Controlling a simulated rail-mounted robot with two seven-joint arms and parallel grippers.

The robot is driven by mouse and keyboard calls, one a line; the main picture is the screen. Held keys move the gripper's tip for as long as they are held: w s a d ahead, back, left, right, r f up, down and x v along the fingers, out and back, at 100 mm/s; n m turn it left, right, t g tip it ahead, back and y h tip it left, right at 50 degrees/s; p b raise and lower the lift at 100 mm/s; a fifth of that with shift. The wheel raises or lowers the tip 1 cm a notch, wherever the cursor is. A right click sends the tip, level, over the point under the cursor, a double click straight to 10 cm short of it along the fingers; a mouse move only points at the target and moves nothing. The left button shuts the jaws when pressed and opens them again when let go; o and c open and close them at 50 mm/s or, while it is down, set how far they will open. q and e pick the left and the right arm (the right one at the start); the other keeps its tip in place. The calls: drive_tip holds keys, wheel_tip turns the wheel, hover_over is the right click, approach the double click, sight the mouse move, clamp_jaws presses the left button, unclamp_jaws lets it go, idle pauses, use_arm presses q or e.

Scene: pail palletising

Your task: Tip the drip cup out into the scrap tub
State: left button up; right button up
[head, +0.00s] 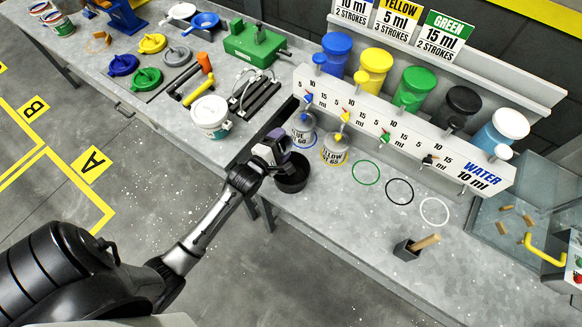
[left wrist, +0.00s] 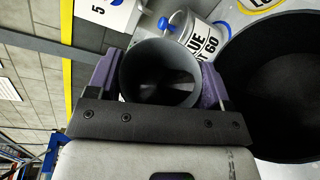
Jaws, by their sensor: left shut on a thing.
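My left gripper (head: 277,146) is shut on the drip cup (left wrist: 160,75), a grey round cup held between purple finger pads. In the left wrist view I look into its open mouth; the inside is dark, and I cannot tell what is in it. In the head view the gripper mostly hides the cup. The scrap tub (head: 293,178), a black round tub, stands on the bench just below and right of the gripper. My right gripper is not in view.
A blue-labelled pot (head: 303,132) and a yellow-labelled pot (head: 334,151) stand close behind the tub, under the dispenser rack (head: 400,133). A white pail (head: 210,117) stands to the left. The front bench is clear.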

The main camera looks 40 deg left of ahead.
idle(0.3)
use_arm(q)
drive_tip(key=shift+d+r+m, duration=0.1)
drive_tip(key=shift+d+m, duration=0.2)
drive_tip(key=shift+s+d+m+t, duration=0.2)
drive_tip(key=shift+d+m+t, duration=0.25)
drive_tip(key=shift+d, duration=0.2)
idle(0.3)
